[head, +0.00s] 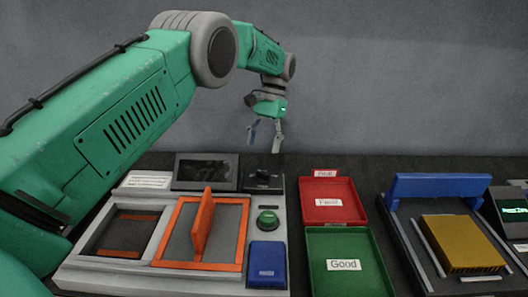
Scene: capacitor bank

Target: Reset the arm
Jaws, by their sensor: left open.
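My left arm comes in from the left and arches over the bench in the head view. My left gripper (265,134) hangs above the back edge of the bench, behind the test station. Its fingers point down, are apart and hold nothing. They touch nothing that I can see. My right gripper does not show.
A grey test station (75,272) with an orange flap (203,222), green button (268,220) and blue block (267,264) stands below. Right of it are a red tray (342,187), a green tray (372,240) and a fixture with a gold block (458,243) and blue bar (438,186).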

